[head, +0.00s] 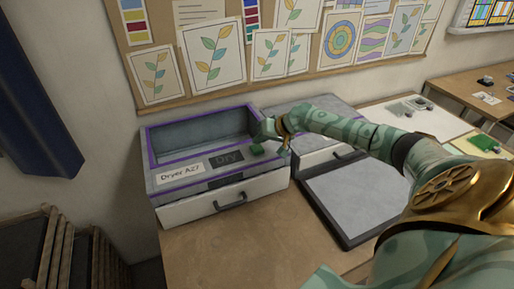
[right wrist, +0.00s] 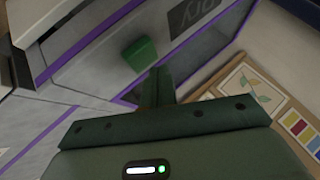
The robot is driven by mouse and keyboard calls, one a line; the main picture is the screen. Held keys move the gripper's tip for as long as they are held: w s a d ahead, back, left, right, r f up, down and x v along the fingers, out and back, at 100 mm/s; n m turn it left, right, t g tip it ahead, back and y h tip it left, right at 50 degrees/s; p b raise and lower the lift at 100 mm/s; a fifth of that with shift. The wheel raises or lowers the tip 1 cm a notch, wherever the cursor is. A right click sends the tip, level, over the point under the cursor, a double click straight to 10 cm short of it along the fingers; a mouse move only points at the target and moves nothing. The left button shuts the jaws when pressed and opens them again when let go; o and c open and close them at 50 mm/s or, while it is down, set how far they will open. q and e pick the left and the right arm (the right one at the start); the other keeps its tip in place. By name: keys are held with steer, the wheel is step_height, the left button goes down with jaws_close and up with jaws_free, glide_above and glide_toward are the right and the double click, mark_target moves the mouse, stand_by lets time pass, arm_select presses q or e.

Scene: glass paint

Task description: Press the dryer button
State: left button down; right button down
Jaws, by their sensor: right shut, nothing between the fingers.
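The dryer (head: 165,205) is a grey box with purple trim on the table at the left in the head view, labelled "Dryer A27" (head: 180,174). A dark panel (head: 226,158) on its sloping front reads "Dry". The green dryer button (head: 257,149) sits right of that panel; it also shows in the right wrist view (right wrist: 139,55). My right gripper (head: 265,131) is just above and beside the button in the head view. In the right wrist view its shut, empty fingers (right wrist: 157,88) are close to the button; I cannot tell whether they touch it. My left gripper is not in view.
The dryer's open-topped bay (head: 203,132) looks empty, and its front drawer with a dark handle (head: 230,200) is shut. A second grey unit (head: 312,108) stands to the right, partly behind my right arm. A dark-rimmed flat tray (head: 345,238) lies in front of it.

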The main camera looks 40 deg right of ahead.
mark_target(260, 149)
stand_by(0.7)
steer(key=shift+f, duration=0.4)
steer(key=shift+f, duration=0.5)
stand_by(0.6)
steer(key=shift+r, duration=0.1)
steer(key=shift+r+p, duration=0.75)
steer(key=shift+r, duration=0.1)
step_height(260, 149, up, 5)
steer(key=p, duration=0.5)
steer(key=shift+r, duration=0.1)
